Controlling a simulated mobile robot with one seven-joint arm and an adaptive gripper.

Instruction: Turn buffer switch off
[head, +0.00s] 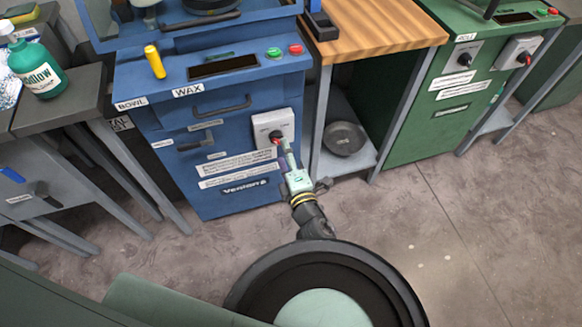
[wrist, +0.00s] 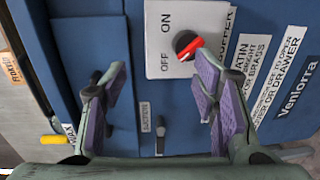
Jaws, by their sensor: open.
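The buffer switch is a light grey plate (head: 285,120) on the front of the blue machine marked WAX. It also shows in the wrist view (wrist: 160,62), with ON and OFF labels. Its round black knob (wrist: 187,43) carries a red pointer lying slanted; I cannot tell surely which label it marks. My gripper (head: 284,150) is in front of the plate's lower part. In the wrist view my gripper (wrist: 161,64) is open, with purple pads apart and nothing between them. The knob is just above the right fingertip, toward the right of the gap; contact cannot be told.
The blue machine (head: 135,95) has a drawer handle (head: 221,106) left of the switch and green and red buttons above. A wooden-topped bench (head: 380,30) with a metal bowl (head: 345,138) on its lower shelf stands to the right. A green machine (head: 440,100) stands beyond.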

